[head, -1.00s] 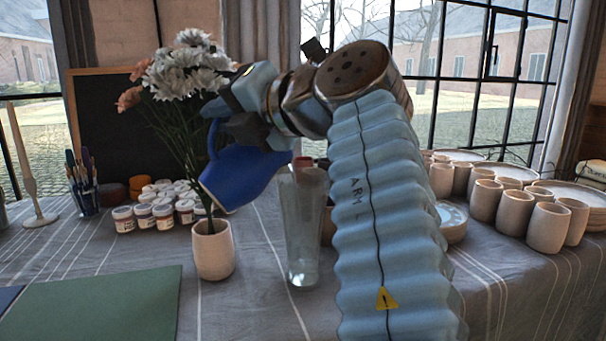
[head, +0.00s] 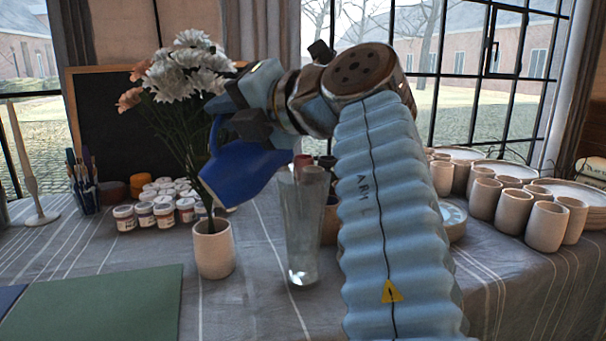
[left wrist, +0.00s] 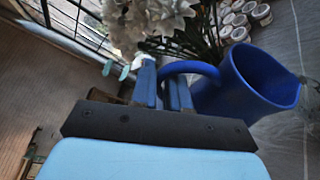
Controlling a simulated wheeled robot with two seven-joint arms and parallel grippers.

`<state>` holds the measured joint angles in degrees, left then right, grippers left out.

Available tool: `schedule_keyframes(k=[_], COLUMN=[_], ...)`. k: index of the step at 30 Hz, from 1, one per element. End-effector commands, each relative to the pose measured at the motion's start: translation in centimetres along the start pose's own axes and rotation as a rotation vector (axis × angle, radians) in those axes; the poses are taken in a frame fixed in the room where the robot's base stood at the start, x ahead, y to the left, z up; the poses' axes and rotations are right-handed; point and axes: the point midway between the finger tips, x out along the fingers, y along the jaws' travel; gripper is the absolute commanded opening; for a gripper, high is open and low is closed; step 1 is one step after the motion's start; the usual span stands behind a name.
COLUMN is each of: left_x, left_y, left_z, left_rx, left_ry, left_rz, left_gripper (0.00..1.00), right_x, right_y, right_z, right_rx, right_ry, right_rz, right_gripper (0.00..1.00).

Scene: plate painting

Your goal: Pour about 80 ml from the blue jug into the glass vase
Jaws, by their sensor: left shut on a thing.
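The blue jug (head: 240,172) is held in the air, tilted, left of the glass vase's rim. Its handle shows in the left wrist view, where the jug (left wrist: 245,85) has its mouth toward the right. My left gripper (head: 235,122) is shut on the jug's handle; its fingers (left wrist: 165,88) also show in the left wrist view. The clear glass vase (head: 303,235) stands upright on the table, below and right of the jug. I see no stream between them and cannot tell the liquid level in either. My right gripper is not in view.
A pale cup of flowers (head: 213,250) stands close beneath the jug, its stems behind it. Paint jars (head: 163,214) stand behind left. A green mat (head: 100,305) lies front left. Cups (head: 515,215) and stacked plates fill the right. My arm hides part of the table.

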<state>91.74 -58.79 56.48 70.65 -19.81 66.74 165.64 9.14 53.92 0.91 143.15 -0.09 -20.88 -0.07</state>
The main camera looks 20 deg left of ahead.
Motion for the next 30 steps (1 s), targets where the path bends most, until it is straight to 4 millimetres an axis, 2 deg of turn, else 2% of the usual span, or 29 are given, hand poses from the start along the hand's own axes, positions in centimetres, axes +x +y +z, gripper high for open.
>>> schedule_keyframes(k=[16, 17, 19, 22, 24, 28, 30], left_x=[-0.2, -0.1, 0.3, 1.2, 1.4, 1.4, 1.6], left_y=[0.2, 0.0, -1.1, -2.7, -2.8, -2.2, -2.5], left_z=[0.5, 0.3, -1.1, -3.9, -4.6, -4.5, -5.0], left_rx=[0.033, 0.027, -0.044, -0.241, -0.331, -0.369, -0.393], left_ry=[-0.002, -0.002, 0.000, 0.002, 0.003, 0.001, 0.003], left_rz=[0.012, 0.011, -0.010, -0.071, -0.098, -0.115, -0.121], left_gripper=[0.00, 0.00, 0.00, 0.00, 0.00, 0.00, 0.00], right_x=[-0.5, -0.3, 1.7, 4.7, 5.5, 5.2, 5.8], right_y=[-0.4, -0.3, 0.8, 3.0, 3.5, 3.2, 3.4], right_z=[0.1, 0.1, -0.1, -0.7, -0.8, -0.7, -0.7], right_rx=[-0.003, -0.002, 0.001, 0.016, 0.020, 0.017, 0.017], right_ry=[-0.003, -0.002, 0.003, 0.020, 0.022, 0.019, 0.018], right_rz=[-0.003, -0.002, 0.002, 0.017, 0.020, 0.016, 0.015], right_gripper=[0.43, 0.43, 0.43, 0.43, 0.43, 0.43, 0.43])
